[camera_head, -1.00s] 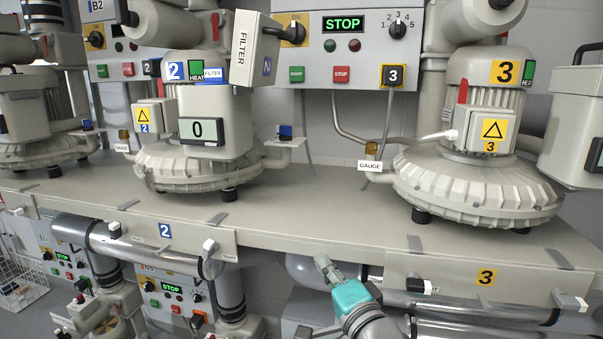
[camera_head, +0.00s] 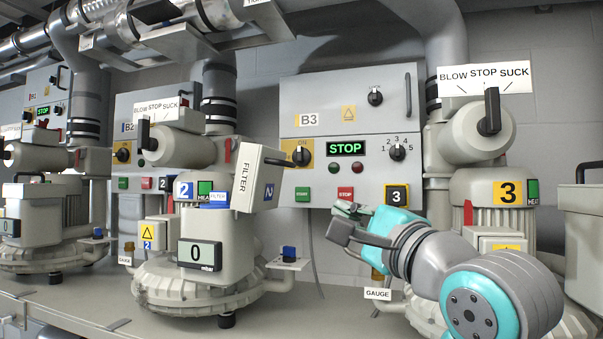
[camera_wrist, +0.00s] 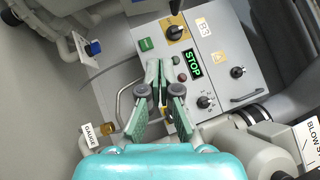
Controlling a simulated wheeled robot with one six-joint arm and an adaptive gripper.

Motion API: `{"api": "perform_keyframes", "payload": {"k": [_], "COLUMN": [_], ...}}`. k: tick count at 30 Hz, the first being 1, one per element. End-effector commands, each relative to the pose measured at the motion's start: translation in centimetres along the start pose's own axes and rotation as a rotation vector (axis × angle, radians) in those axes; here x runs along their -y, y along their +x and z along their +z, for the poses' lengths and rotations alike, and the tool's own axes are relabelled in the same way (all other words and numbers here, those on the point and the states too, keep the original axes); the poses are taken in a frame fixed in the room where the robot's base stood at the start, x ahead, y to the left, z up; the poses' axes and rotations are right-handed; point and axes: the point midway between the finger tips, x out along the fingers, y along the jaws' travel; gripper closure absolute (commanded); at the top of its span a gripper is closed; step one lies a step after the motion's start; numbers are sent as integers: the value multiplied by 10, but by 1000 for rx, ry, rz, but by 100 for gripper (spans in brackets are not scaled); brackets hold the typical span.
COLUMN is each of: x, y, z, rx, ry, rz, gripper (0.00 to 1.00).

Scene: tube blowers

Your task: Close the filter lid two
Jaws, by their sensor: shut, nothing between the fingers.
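The filter lid two (camera_head: 250,180) is a grey box-like lid marked FILTER and 2. It stands swung up and open at the top right of the filter housing (camera_head: 212,238) of blower 2, which carries a display reading 0. My gripper (camera_head: 344,222) is to the right of the lid, apart from it, in front of the B3 panel. It points left in the head view. In the wrist view my gripper (camera_wrist: 158,75) shows its fingers together and empty. The lid is not seen in the wrist view.
The B3 control panel (camera_head: 345,120) stands behind my gripper. A gauge pipe with a GAUGE label (camera_head: 377,294) and blower 3 (camera_head: 500,205) are close to my arm. A blue-handled valve (camera_head: 288,254) juts out right of blower 2. Open space lies between lid and gripper.

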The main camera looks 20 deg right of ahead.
Motion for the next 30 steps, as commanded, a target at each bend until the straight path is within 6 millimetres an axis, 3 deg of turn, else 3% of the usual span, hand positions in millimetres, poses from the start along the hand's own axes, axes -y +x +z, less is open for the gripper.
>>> {"api": "perform_keyframes", "payload": {"k": [4,11,27,30], "x": [23,28,28,29], "y": [-5,4,99,108], "z": [8,10,12,25], "rx": [7,9,8,11], "ry": [27,37,36,36], "rz": [-10,-8,-8,-9], "gripper": [100,100,100,100]}}
